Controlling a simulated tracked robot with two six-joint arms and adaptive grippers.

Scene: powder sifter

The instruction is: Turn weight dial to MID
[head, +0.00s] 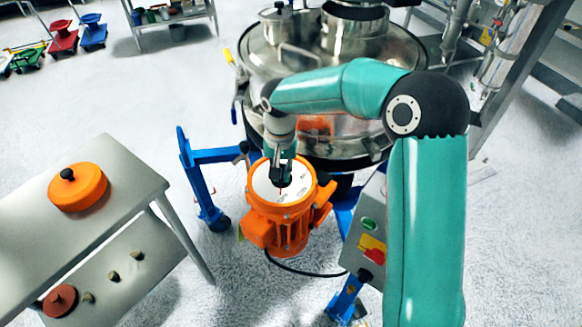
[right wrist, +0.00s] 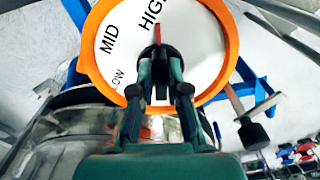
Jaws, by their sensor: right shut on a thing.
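The weight dial has a white round face (head: 297,194) inside an orange rim on top of the orange motor (head: 287,232). In the right wrist view the dial face (right wrist: 200,45) shows LOW, MID and HIGH. The red pointer (right wrist: 158,34) points up in that view, close to the HIGH label and away from MID. My right gripper (head: 281,178) reaches down onto the dial's centre. In the right wrist view, its fingers (right wrist: 158,62) are shut on the dark dial knob, which they mostly hide. My left gripper is not in view.
The steel sifter (head: 375,40) stands just behind the motor on a blue frame (head: 197,190). A control box (head: 368,235) with green and red buttons is at right. A grey table (head: 120,165) with an orange lid (head: 78,187) stands at left. Open floor lies between table and sifter.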

